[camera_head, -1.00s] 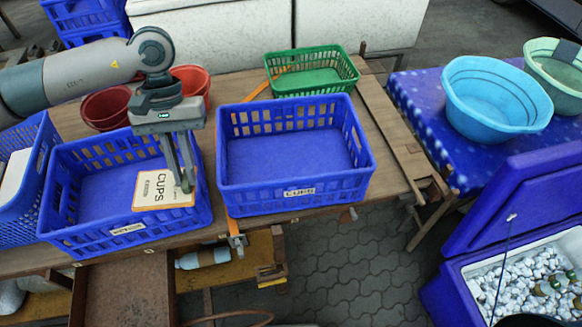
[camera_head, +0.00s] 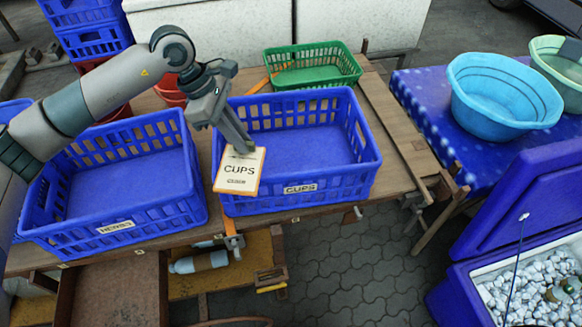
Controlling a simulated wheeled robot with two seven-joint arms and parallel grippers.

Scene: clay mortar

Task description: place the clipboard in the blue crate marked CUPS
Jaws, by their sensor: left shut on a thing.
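The clipboard, a white sheet with an orange border lettered CUPS (camera_head: 239,172), hangs from my left gripper (camera_head: 247,149), which is shut on its upper edge. It is in front of the left wall of the blue crate marked CUPS (camera_head: 345,185) in the view and hides part of that wall. Its height above the crate is hard to tell. The crate's visible floor is bare, and its label is on the front wall. To its left stands a second blue crate (camera_head: 150,222) with a label that looks like HERBS; it looks empty. My right gripper is not in view.
A green basket (camera_head: 318,77) stands behind the CUPS crate. Red pots (camera_head: 170,92) are partly hidden behind my left arm. The wooden table (camera_head: 395,150) has a free strip right of the CUPS crate. A light-blue basin (camera_head: 500,95) is on a blue cloth farther right.

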